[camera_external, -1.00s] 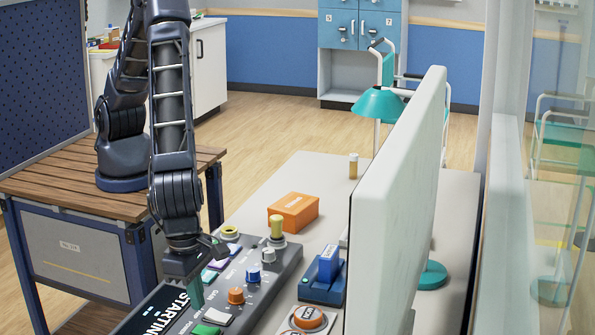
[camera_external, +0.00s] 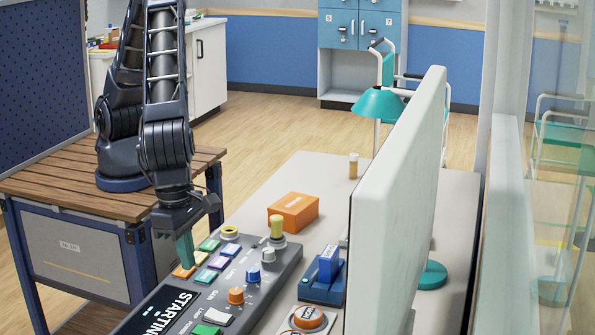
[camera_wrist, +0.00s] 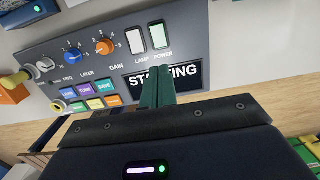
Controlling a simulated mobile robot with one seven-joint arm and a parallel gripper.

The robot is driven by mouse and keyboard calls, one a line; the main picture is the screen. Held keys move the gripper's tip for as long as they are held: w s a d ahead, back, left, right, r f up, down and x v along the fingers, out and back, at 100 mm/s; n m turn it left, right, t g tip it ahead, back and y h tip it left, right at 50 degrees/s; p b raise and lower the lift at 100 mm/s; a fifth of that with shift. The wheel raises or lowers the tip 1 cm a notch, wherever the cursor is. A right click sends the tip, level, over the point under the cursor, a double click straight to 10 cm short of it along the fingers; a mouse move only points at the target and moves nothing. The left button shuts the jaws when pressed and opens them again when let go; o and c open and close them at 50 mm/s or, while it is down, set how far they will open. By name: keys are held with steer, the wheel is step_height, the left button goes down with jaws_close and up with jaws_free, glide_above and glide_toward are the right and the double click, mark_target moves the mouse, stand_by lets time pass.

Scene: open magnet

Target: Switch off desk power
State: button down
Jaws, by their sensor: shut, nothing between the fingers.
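The control panel (camera_external: 262,281) lies on the desk, with a display (camera_external: 168,309) of which "STARTIN" shows. In the wrist view the display (camera_wrist: 190,78) reads "STARTING", partly covered by my fingers. The power switch (camera_wrist: 157,36) is pale green, labelled POWER, above the display; it shows green at the bottom edge of the external view (camera_external: 206,330). The white lamp switch (camera_wrist: 135,41) is beside it. My gripper (camera_external: 186,264), with green fingers, is shut and empty. Its tips appear near the orange button (camera_external: 183,272); contact cannot be told. It also shows in the wrist view (camera_wrist: 158,72).
Coloured buttons and knobs, including an orange knob (camera_external: 236,296) and a blue knob (camera_external: 253,275), crowd the panel. A large monitor (camera_external: 395,220) stands at the right. An orange box (camera_external: 293,211) and a blue device (camera_external: 325,280) are on the desk.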

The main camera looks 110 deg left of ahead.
mark_target(210, 331)
steer(key=shift+w+d, duration=0.1)
steer(key=shift+w, duration=0.55)
steer(key=f, duration=0.4)
steer(key=w+f, duration=0.1)
steer(key=f, duration=0.9)
steer(key=shift+w, duration=0.4)
steer(key=shift+f, duration=0.15)
steer(key=shift+s, duration=0.1)
steer(key=shift+s+r, duration=0.2)
steer(key=shift+s, duration=0.45)
steer(key=shift+r, duration=0.1)
